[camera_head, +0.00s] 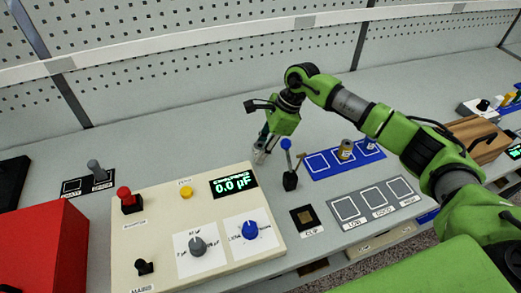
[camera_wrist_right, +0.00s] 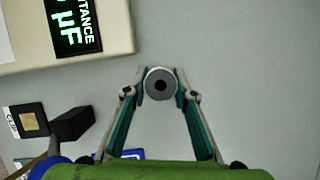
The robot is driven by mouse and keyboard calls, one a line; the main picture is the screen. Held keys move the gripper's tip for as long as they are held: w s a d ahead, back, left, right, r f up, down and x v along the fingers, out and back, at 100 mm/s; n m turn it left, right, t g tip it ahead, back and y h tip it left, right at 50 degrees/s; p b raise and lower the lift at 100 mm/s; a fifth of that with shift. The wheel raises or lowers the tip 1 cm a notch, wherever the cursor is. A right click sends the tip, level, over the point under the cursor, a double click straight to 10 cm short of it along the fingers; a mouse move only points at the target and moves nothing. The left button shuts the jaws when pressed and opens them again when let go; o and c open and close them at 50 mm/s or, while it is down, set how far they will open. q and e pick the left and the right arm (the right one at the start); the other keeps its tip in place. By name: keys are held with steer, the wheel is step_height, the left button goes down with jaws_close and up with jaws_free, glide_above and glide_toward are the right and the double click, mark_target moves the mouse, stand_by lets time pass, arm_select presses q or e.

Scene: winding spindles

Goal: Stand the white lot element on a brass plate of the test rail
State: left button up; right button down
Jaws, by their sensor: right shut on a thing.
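My right gripper (camera_head: 261,150) is behind the beige meter box, pointing down. In the wrist view its fingertips (camera_wrist_right: 160,88) are closed on both sides of a round white element (camera_wrist_right: 160,73) with a grey top and dark centre. The element shows only as a small pale shape (camera_head: 258,158) in the head view; I cannot tell whether it touches the table. A black pad marked CLIP (camera_head: 295,212) carries a square brass plate (camera_head: 305,216), bare on top; it also shows in the wrist view (camera_wrist_right: 29,121). No longer rail with brass plates is clear. My left gripper is out of view.
A black lever with a blue knob (camera_head: 287,145) stands between gripper and CLIP pad. A blue mat (camera_head: 319,172) holds a brass-coloured element (camera_head: 346,149) and a blue one (camera_head: 370,144). The meter box (camera_head: 150,240) displays 0.0 µF.

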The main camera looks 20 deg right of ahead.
mark_target(259, 145)
steer(key=shift+r, duration=0.1)
steer(key=shift+r, duration=0.2)
step_height(259, 145, up, 2)
steer(key=shift+w+r+b, duration=0.1)
steer(key=shift+r+b, duration=0.1)
steer(key=shift+b, duration=0.95)
steer(key=s+r+n+g+h+b, duration=0.1)
steer(key=s+r+n, duration=0.2)
steer(key=s+n, duration=0.3)
steer(key=s+d+r+n+g+h+b, duration=0.1)
steer(key=s+r+n+g+h, duration=0.1)
steer(key=s+n, duration=0.5)
steer(key=s+r+n+g+h+b, duration=0.1)
steer(key=s+r+n+g+b, duration=0.1)
steer(key=s+r+n, duration=0.3)
steer(key=shift+s+d+n+h, duration=0.3)
steer(key=shift+s+n, duration=0.55)
steer(key=shift+n, duration=0.05)
steer(key=shift+f, duration=0.1)
